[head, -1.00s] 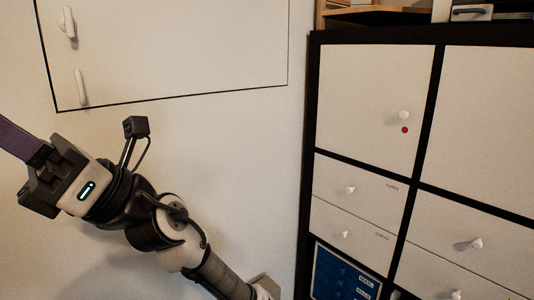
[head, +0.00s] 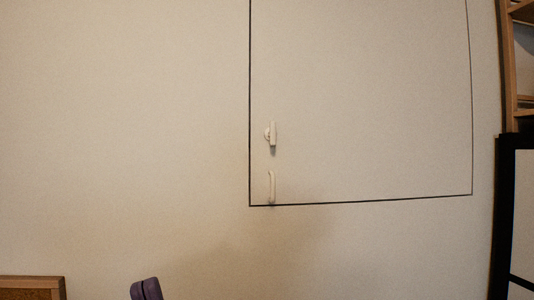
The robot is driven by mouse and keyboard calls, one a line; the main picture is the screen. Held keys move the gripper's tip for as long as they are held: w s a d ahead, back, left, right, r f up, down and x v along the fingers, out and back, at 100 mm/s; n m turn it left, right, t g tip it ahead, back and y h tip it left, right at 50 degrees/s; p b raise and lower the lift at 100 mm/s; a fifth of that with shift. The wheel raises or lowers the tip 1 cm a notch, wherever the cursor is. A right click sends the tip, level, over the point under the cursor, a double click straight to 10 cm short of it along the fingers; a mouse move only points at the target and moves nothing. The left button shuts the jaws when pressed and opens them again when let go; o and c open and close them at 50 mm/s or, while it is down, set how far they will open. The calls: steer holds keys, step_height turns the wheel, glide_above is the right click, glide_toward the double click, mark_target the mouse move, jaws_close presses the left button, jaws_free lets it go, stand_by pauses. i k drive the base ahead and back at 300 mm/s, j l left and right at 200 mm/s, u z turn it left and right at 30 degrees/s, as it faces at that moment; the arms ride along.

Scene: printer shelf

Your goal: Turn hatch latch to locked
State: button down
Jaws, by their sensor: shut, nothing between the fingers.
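The hatch (head: 365,95) is a pale panel with a dark outline in the wall, flush with it as far as I can see. Its small white latch (head: 272,134) sits near the hatch's left edge, with its bar standing upright. A white vertical pull handle (head: 271,187) is just below the latch, near the lower left corner. My gripper (head: 146,289) shows only as purple fingertips at the bottom edge, left of and below the latch and apart from it. The fingers are together and empty. The rest of my arm is out of view.
A wooden-edged piece (head: 30,283) is at the bottom left corner. A dark-framed cabinet (head: 503,215) and a wooden shelf (head: 509,60) stand at the right edge. The wall around the hatch's left side and below it is bare.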

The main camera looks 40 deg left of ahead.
mark_target(270, 135)
steer(key=u, duration=1.05)
